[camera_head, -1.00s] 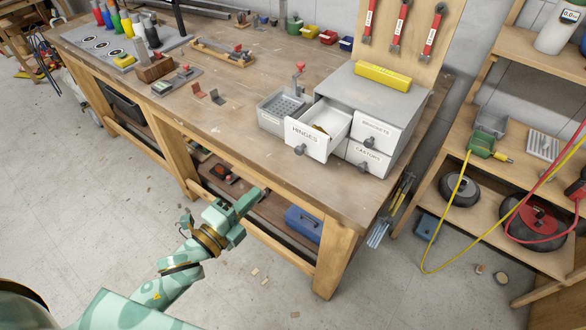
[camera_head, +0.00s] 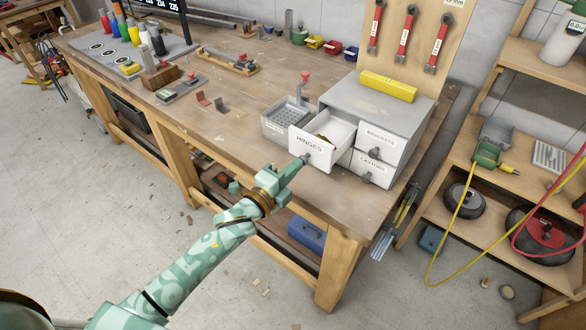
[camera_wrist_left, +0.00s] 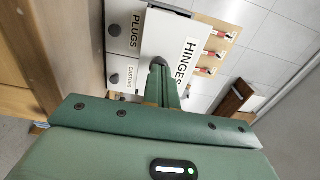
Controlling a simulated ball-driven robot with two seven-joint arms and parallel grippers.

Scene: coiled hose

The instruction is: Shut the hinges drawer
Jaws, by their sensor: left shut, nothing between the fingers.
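The hinges drawer (camera_head: 311,146) is pulled out of the grey cabinet (camera_head: 372,110) on the workbench. Its white front reads HINGES, and something brownish lies inside. My left gripper (camera_head: 299,163) is shut and empty, with its tips right at the dark knob (camera_head: 307,157) on the drawer front. I cannot tell whether they touch. My right gripper is not in view.
The brackets drawer (camera_head: 380,140) and castors drawer (camera_head: 371,169) are closed beside it. A grey perforated bin (camera_head: 283,121) stands left of the open drawer. A yellow block (camera_head: 389,86) lies on the cabinet. The bench's front edge passes under my left arm.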

